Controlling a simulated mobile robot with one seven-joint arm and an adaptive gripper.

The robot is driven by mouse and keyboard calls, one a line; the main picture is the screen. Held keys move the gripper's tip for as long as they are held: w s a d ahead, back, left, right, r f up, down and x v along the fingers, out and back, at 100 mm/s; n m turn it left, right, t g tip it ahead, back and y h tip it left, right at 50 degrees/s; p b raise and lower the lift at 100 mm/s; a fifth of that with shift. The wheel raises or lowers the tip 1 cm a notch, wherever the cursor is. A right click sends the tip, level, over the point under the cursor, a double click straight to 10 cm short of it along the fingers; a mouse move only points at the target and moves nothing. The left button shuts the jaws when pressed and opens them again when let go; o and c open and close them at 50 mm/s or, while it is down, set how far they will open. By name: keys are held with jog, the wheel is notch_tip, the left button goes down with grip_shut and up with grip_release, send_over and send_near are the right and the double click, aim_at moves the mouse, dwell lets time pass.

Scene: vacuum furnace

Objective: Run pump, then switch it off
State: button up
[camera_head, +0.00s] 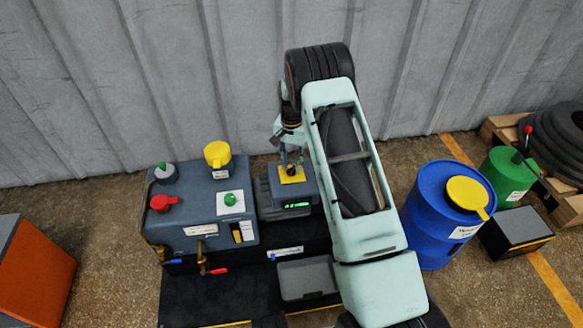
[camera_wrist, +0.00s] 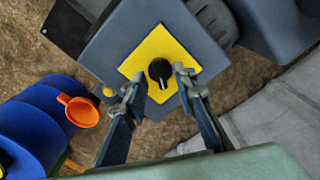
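The pump unit (camera_head: 312,192) is a dark grey box with a lit green display (camera_head: 297,206). On its top is a yellow plate (camera_head: 292,179) bearing a black knob. In the wrist view the black knob (camera_wrist: 160,71) has a pale pointer line and sits in the middle of the yellow plate (camera_wrist: 160,47). My gripper (camera_wrist: 157,78) is open, its fingertips at the near edge of the knob, one on each side and apart from it. In the head view my gripper (camera_head: 290,168) is over the plate and partly covers the knob.
A blue barrel (camera_head: 430,225) and a green canister (camera_head: 505,175) stand right. An orange funnel (camera_wrist: 80,110) shows in the wrist view.

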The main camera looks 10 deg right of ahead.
jog(key=shift+f, duration=0.45)
grip_shut()
jog(key=shift+n, duration=0.4)
jog(key=n, duration=0.5)
jog(key=shift+n, duration=0.4)
jog(key=n, duration=0.5)
jog(key=shift+p, duration=0.35)
jog(key=shift+n, duration=0.3)
